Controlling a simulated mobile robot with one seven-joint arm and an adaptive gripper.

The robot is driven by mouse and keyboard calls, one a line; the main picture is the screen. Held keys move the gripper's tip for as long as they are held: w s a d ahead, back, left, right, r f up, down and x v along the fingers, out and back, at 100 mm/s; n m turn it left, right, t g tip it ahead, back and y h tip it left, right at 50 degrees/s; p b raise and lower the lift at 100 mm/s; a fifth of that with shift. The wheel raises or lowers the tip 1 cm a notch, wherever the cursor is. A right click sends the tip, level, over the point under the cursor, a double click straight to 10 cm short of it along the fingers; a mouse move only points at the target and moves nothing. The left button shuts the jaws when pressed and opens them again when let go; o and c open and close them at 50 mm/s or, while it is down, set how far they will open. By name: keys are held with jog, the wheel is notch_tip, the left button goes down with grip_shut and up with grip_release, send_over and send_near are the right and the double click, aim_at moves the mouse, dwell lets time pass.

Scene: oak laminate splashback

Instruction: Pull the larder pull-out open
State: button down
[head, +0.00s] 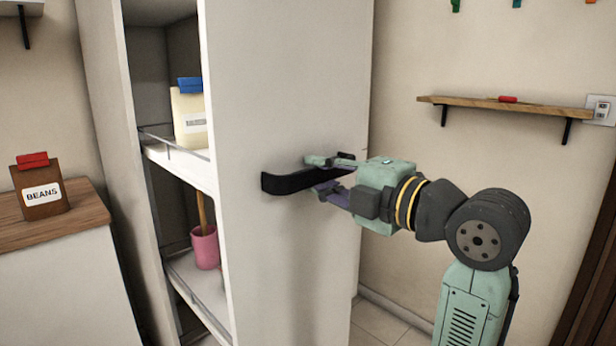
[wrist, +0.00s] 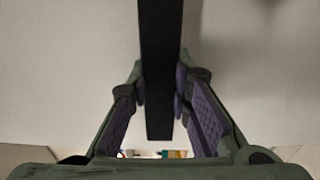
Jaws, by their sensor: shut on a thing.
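The larder pull-out (head: 290,90) is a tall white unit standing out from its cabinet, with its open side showing shelves to the left of the front panel. Its black bar handle (head: 290,181) sits on the front panel. My gripper (head: 330,174) is shut on the handle near its right end. In the wrist view the black handle (wrist: 160,70) runs between the two purple finger pads of my gripper (wrist: 160,95). The pads press on it from both sides. Part of the handle is hidden by my fingers in the head view.
On the pull-out's shelves (head: 182,168) stand a cream bag with a blue clip (head: 190,118) and a pink pot (head: 205,248). A brown beans bag (head: 40,190) stands on the wooden counter (head: 60,228) at left. A wall shelf (head: 480,103) is at right. Floor shows at lower right.

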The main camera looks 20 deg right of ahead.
jog(key=shift+b+v, duration=0.4)
jog(key=shift+v, duration=2.05)
jog(key=c, duration=1.4)
grip_release()
jog(key=shift+c, duration=0.2)
jog(key=shift+s, duration=0.1)
jog(key=v, duration=1.1)
jog(key=shift+s+d, duration=0.2)
jog(key=shift+s, duration=0.2)
